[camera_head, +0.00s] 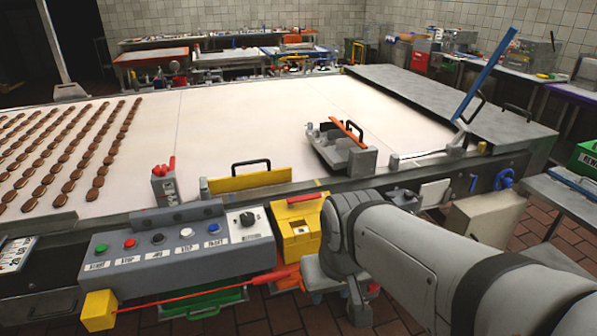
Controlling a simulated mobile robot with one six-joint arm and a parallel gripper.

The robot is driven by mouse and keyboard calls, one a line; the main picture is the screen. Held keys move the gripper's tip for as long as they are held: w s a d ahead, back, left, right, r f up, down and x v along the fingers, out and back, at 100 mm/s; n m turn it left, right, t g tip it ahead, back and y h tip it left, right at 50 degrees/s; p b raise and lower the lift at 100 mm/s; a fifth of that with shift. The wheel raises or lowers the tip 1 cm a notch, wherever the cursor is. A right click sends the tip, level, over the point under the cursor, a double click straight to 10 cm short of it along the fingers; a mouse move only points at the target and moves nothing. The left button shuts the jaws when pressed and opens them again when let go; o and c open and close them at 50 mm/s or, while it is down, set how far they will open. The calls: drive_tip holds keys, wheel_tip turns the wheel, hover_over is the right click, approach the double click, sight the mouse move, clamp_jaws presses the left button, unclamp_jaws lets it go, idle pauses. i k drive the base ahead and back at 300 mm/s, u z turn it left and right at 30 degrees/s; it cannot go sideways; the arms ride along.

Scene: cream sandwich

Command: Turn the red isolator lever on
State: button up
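A yellow box (301,243) hangs at the front edge of the conveyor, right of the push-button panel. A short red bar (303,198) lies across its top. A small grey unit with red prongs (165,167) stands on the conveyor's front rail, further left. A thick red piece (280,274) shows below the yellow box, at the end of a thin red line. I cannot tell for certain which red part is the isolator lever. My gripper (352,300) points down at the end of my grey arm, just right of and below the yellow box; its fingertips are unclear.
The grey button panel (170,252) stands left of the yellow box. A yellow block (99,311) holds the red line's left end. The pale conveyor (240,125) carries rows of brown biscuits at left. A metal fixture (340,148) and blue bar (485,74) stand at right.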

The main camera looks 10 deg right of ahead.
sight(316, 195)
drive_tip(key=u, duration=0.15)
drive_tip(key=i, duration=0.9)
drive_tip(key=z, duration=0.05)
